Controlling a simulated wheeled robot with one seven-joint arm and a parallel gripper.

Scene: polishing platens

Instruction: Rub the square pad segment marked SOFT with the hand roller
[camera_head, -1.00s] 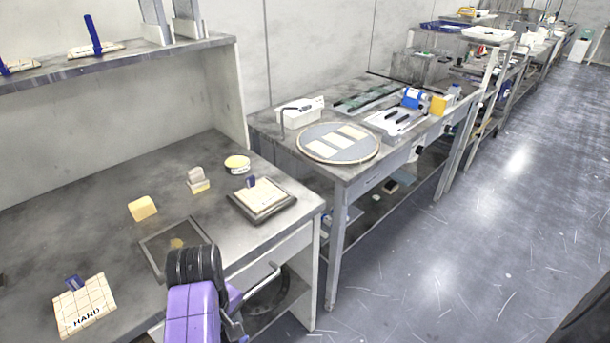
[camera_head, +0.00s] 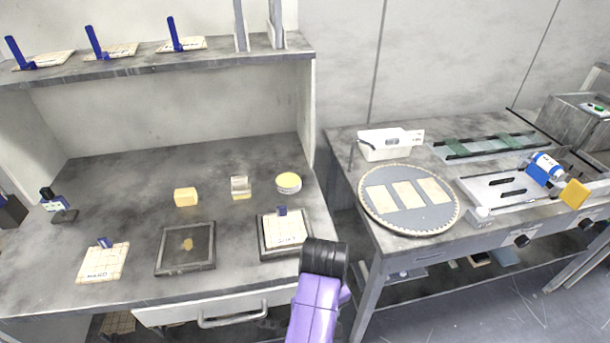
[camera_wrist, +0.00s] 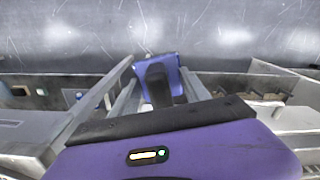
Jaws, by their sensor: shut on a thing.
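A square cream pad segment (camera_head: 285,228) with a blue tab lies on a dark-edged square plate (camera_head: 265,252) at the right of the bench; its marking is too small to read. Another square pad segment (camera_head: 103,262) with a blue tab lies at the front left; its lettering read HARD in the earlier view. My gripper (camera_wrist: 160,84) shows in the wrist view, shut on a blue-purple thing with a dark part, apparently the hand roller (camera_wrist: 169,64). It is away from the bench surface, with the floor behind it. In the head view my arm hides the gripper and roller.
A dark framed plate (camera_head: 167,265), yellow block (camera_head: 186,197), small cream-topped block (camera_head: 240,187) and round yellow-topped tin (camera_head: 288,183) stand on the bench (camera_head: 120,190). A shelf (camera_head: 140,64) above holds several blue-handled pads. A round platen (camera_head: 430,218) lies on the right-hand table.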

